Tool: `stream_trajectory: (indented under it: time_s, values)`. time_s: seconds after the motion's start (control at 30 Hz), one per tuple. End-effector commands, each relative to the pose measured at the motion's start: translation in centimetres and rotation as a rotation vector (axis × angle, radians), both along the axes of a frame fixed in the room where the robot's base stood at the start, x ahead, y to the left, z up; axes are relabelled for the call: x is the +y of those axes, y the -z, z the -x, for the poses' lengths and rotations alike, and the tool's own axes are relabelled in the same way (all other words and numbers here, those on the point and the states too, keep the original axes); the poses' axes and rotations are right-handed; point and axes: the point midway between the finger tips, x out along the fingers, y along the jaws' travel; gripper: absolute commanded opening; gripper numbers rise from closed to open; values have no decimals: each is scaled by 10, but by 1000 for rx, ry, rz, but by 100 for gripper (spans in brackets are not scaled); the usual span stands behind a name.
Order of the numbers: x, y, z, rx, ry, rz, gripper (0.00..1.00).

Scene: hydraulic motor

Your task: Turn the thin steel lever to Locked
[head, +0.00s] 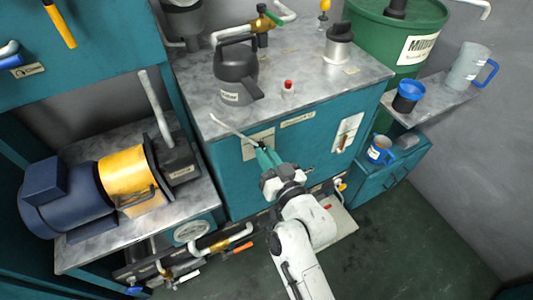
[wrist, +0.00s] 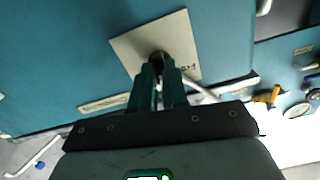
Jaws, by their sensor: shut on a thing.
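The thin steel lever (head: 228,127) sticks out up and to the left from a pale label plate (head: 250,150) on the front of the teal cabinet. My gripper (head: 262,152) is at the plate, its green fingers shut on the lever near its pivot. In the wrist view the fingers (wrist: 158,78) close just in front of a dark round hub (wrist: 158,56) on the plate (wrist: 130,47). Part of the lever (wrist: 199,89) shows to the right of the fingers. The plate's lettering is mostly hidden or too small to read.
A dark jug (head: 236,75) and a small red-capped item (head: 288,88) stand on the grey cabinet top. Another pale plate with a handle (head: 347,132) is on the cabinet front to the right. A yellow and blue motor (head: 125,175) sits at left. Pipes (head: 225,243) run below.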

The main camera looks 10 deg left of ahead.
Motion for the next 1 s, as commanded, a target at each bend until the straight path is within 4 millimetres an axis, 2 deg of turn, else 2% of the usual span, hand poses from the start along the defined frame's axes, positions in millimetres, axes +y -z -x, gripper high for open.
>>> stream_trajectory:
  time_s: [0.5, 1.0]
  values:
    - [-1, 0, 0, 252, 0, -368, 0]
    - [-1, 2, 0, 352, 0, -515, 0]
